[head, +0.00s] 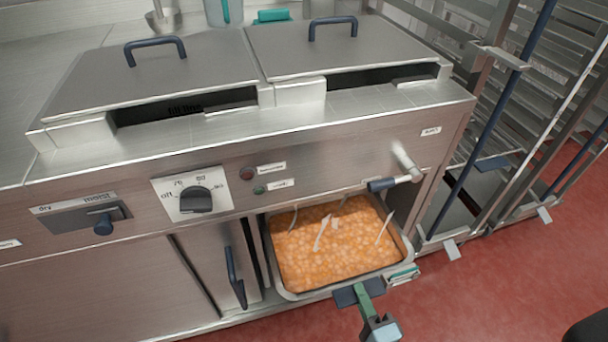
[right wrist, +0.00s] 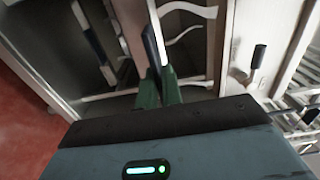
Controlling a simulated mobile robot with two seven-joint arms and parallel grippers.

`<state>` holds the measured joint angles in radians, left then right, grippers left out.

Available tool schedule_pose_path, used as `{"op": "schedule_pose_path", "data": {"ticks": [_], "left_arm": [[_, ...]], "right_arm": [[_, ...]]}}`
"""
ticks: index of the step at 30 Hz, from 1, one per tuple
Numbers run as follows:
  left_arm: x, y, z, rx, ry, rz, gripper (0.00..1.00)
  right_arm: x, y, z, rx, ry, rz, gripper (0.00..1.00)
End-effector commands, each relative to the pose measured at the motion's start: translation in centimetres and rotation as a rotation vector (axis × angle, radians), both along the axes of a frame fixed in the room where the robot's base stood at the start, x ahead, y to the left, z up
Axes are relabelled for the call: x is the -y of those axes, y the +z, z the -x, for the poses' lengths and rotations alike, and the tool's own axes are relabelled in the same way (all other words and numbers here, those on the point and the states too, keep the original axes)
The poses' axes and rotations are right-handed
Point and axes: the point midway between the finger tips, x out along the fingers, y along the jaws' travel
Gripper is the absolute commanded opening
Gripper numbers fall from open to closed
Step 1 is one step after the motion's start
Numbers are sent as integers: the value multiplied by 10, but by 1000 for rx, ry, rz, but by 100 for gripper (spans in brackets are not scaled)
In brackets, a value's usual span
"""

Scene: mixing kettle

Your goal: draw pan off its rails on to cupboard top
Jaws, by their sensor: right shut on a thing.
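The pan (head: 397,244) is a shallow metal tray filled with orange diced food. In the head view it sits in the open bay low in the cupboard front, its front part showing out of the opening. The rails are hidden. The cupboard top (head: 359,110) is a steel surface above the bay. My left gripper is not in view.
Two lids (head: 150,72) with blue handles cover much of the top. A drain tap (head: 395,182) juts out above the pan's right side. A cupboard door with a blue handle (head: 234,280) is left of the bay.

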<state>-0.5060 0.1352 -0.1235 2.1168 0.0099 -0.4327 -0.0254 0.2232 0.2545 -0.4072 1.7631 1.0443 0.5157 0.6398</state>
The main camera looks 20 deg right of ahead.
Motion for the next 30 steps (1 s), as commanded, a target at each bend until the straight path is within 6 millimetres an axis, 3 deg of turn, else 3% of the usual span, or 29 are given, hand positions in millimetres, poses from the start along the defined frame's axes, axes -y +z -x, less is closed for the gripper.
{"op": "schedule_pose_path", "data": {"ticks": [30], "left_arm": [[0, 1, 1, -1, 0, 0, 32]], "right_arm": [[4, 3, 105, 8, -1, 2, 0]]}}
